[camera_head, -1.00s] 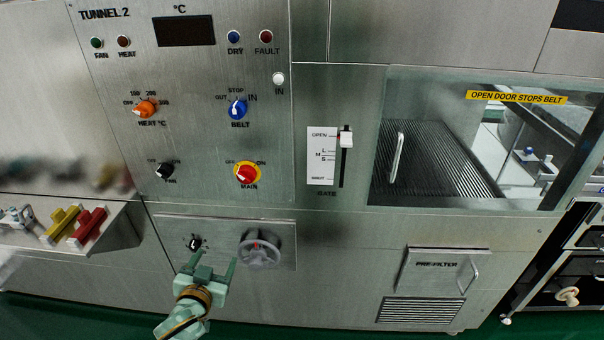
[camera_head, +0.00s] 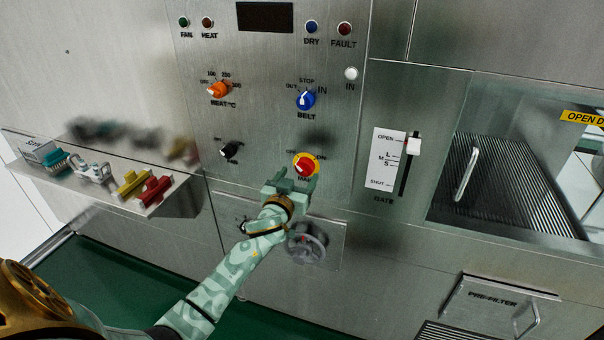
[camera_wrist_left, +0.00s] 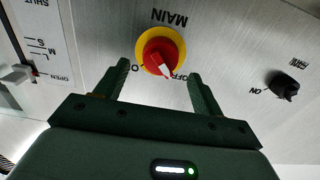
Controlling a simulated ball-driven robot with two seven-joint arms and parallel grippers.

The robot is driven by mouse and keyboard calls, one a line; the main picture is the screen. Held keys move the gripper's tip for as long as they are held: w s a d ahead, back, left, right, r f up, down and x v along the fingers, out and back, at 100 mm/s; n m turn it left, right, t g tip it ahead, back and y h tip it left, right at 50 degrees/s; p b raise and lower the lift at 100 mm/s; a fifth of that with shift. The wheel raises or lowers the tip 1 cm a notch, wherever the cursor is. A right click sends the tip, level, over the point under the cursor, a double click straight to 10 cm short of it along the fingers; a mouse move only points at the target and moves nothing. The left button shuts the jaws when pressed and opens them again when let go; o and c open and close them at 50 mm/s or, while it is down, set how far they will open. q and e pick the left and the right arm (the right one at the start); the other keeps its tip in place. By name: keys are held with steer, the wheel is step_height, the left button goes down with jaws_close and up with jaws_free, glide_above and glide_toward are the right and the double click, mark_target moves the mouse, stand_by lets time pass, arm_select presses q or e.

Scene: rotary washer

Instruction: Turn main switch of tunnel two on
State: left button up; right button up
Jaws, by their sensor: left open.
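The main switch (camera_head: 306,165) is a red rotary knob on a yellow round plate, low on the steel control panel (camera_head: 262,130). Its lower edge and MAIN label are partly covered by my left gripper (camera_head: 292,181) in the head view. In the left wrist view the switch (camera_wrist_left: 161,54) shows upside down, with its white pointer toward the OFF mark. My left gripper (camera_wrist_left: 158,80) is open and empty, its fingers on either side just short of the knob, not visibly touching it. My right gripper is not in view.
Nearby are the black fan knob (camera_head: 230,150), blue belt knob (camera_head: 306,99) and orange heat knob (camera_head: 219,90). A grey handwheel (camera_head: 307,242) sits below. The gate slider (camera_head: 413,146) is to the right. A shelf (camera_head: 183,190) holds coloured items at left.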

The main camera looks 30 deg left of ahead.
mark_target(302, 170)
arm_select(q)
steer(key=shift+x, duration=1.75)
steer(key=c, duration=0.9)
steer(key=shift+c, duration=0.2)
